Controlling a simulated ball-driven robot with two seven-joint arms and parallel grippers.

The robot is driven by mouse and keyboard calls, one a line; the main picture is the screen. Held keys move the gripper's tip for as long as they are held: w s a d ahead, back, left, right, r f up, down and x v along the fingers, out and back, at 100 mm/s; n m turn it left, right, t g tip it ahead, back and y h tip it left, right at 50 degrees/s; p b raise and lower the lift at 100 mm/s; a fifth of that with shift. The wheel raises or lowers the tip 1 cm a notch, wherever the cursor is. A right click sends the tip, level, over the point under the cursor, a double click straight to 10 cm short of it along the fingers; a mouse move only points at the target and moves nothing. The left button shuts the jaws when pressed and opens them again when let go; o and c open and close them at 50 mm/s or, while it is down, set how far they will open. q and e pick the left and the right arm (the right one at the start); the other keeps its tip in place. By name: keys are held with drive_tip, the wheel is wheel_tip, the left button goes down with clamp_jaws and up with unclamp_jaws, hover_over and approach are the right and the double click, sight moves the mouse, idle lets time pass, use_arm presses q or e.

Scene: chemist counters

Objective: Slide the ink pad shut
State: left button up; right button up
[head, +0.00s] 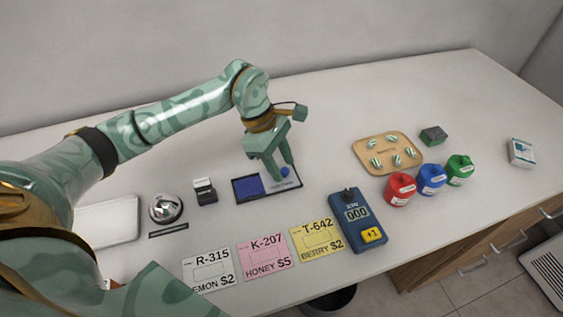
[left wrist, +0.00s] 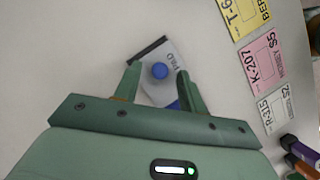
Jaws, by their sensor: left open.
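The ink pad (head: 248,187) lies on the counter with its blue inked face partly uncovered. Its sliding lid, with a blue knob (head: 285,172), covers the right part. My left gripper (head: 279,172) points down over the lid, its fingers open. In the left wrist view the knob (left wrist: 160,71) stands between the two spread fingertips (left wrist: 157,74), with gaps on both sides. The fingers hide part of the lid and pad. My right gripper does not show.
A small black-and-white stamp (head: 204,191) and a bell (head: 166,208) stand left of the pad. Price cards (head: 262,256) and a blue counter device (head: 357,220) are in front. A tan tray (head: 387,153) and coloured bottles (head: 431,179) stand right. Counter behind the pad is clear.

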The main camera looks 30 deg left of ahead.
use_arm(q)
drive_tip(key=shift+f, duration=0.1)
clamp_jaws()
drive_tip(key=s+a+p, duration=0.2)
drive_tip(key=s+a, duration=0.2)
drive_tip(key=s, duration=0.1)
drive_tip(key=shift+s+a, duration=0.15)
drive_tip(key=shift+a, duration=0.25)
drive_tip(key=shift+d, duration=0.1)
unclamp_jaws()
drive_tip(key=shift+s+a, duration=0.1)
drive_tip(key=shift+a, duration=0.1)
